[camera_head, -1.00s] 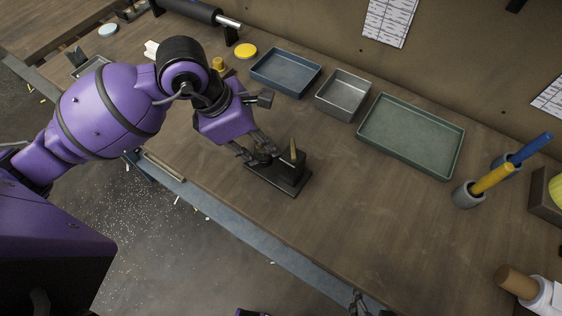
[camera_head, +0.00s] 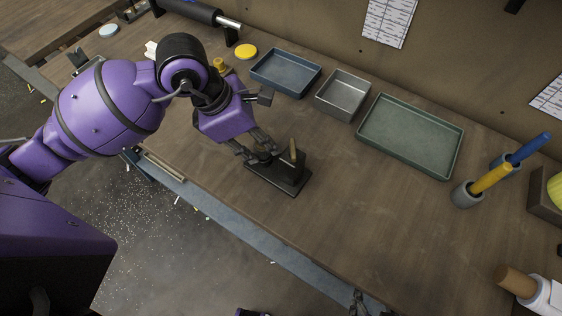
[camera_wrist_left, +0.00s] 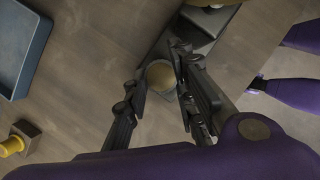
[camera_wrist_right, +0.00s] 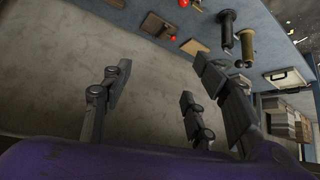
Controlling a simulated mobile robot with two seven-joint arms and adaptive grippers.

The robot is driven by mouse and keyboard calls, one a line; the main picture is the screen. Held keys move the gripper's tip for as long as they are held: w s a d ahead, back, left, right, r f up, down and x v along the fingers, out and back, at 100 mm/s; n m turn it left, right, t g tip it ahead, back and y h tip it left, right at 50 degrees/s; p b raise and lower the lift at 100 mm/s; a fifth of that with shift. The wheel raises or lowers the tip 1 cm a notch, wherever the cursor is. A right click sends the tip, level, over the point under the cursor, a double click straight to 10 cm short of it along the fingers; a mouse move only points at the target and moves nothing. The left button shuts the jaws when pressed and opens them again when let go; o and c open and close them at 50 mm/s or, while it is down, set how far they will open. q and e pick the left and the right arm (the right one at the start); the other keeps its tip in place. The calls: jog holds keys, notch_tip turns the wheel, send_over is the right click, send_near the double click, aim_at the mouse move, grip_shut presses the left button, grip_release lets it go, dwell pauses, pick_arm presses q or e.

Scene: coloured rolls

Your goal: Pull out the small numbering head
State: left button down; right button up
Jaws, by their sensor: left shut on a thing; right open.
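A dark stand with a flat base (camera_head: 264,182) and an upright block (camera_head: 288,172) sits near the bench's front edge. A tan upright handle (camera_head: 293,150) rises from the block. My left gripper (camera_head: 262,151) is over the left part of the stand. In the left wrist view its fingers (camera_wrist_left: 163,72) are shut on a small round tan-topped piece (camera_wrist_left: 160,76), which I take for the small numbering head. Its lower part is hidden, so I cannot tell whether it touches the stand. My right gripper (camera_wrist_right: 152,98) is open and empty, over the floor beside the bench.
A blue tray (camera_head: 271,87), a grey metal tray (camera_head: 334,112) and a green tray (camera_head: 400,158) lie along the back. Blue and yellow handled tools stand in cups (camera_head: 466,196) at the right. The bench right of the stand is clear.

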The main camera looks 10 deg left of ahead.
aim_at(258, 143)
pick_arm(q)
jog(key=shift+r+p, duration=0.45)
jog(key=shift+r, duration=0.55)
jog(key=shift+r+p, duration=0.45)
jog(key=shift+r, duration=0.9)
pick_arm(e)
jog(key=r, duration=0.1)
jog(key=w+r, duration=0.1)
jog(key=shift+w+r, duration=0.25)
jog(key=shift+r, duration=0.1)
